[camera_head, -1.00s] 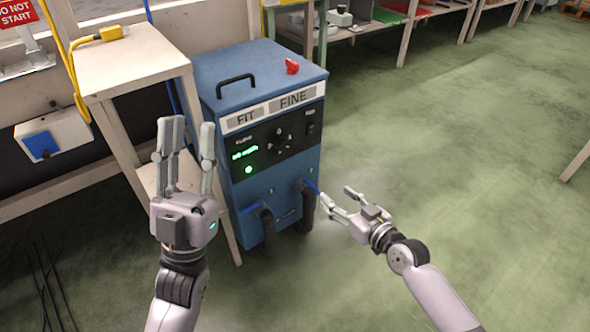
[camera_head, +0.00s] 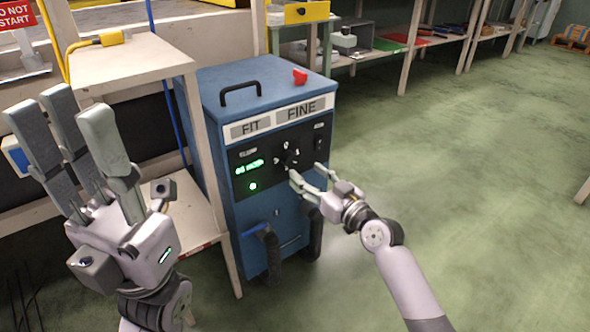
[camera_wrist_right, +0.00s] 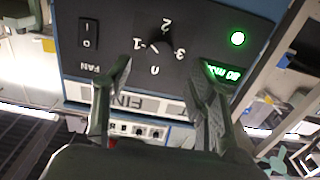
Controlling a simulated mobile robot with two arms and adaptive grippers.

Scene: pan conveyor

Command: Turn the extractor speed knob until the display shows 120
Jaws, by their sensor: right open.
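The blue extractor unit (camera_head: 270,215) stands on the floor with a black control panel (camera_head: 262,172) on its front. The black speed knob (camera_head: 290,157) sits on the panel, ringed by numbers; in the right wrist view the knob (camera_wrist_right: 164,44) appears upside down beyond my fingers. A green-lit display (camera_head: 249,166) shows left of it; its digits are too small to read surely, also in the wrist view (camera_wrist_right: 221,73). My right gripper (camera_head: 308,173) is open just in front of the panel, apart from the knob. My left gripper (camera_head: 75,112) is open and empty at the left.
A wooden stand (camera_head: 125,58) is beside the unit on the left. A handle (camera_head: 240,92) and a red object (camera_head: 300,76) are on the unit's top. Black hoses (camera_head: 268,250) are at its lower front.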

